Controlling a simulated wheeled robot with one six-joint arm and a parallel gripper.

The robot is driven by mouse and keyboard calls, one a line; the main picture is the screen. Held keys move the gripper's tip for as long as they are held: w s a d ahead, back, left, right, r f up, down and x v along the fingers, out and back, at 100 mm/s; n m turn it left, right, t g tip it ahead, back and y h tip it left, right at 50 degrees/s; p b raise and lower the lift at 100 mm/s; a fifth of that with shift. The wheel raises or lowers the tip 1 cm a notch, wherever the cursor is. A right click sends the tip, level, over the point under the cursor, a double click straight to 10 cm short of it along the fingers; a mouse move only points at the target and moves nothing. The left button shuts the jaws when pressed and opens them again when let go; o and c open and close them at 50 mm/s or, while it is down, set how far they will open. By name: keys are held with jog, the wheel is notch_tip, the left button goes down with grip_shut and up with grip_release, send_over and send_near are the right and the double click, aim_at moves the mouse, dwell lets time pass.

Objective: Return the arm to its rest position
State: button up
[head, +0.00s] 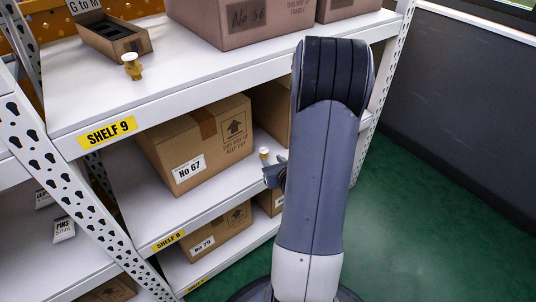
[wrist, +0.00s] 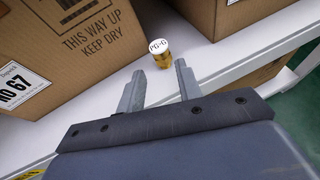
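My gripper (wrist: 159,72) is open in the wrist view, its two fingers apart with nothing between them. A small brass piece with a white lettered cap (wrist: 161,55) stands upright on the shelf just beyond the fingertips, apart from them. In the head view my arm rises in front of the shelving and bends over at the top. My gripper (head: 273,176) shows partly at the left of the arm, by the middle shelf. The white-capped piece (head: 264,153) shows just above it there.
A carton marked No 67 (head: 200,145) stands on the middle shelf left of my gripper, and another carton (wrist: 215,15) stands behind. The top shelf (head: 190,85) bears a brass piece (head: 132,67), an open box (head: 112,38) and cartons. Green floor (head: 430,220) is clear at right.

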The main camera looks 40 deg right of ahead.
aim_at(265, 153)
jog(key=shift+v, duration=0.8)
jog(key=shift+w+f, duration=0.1)
jog(key=b+x, duration=0.2)
jog(key=x, duration=0.9)
jog(key=shift+w+d+f, duration=0.15)
jog(key=shift+w+f, duration=0.1)
jog(key=shift+w, duration=0.05)
jog(key=shift+r, duration=0.25)
jog(key=shift+r+p, duration=0.6)
jog(key=shift+r, duration=1.05)
jog(key=shift+f, duration=0.15)
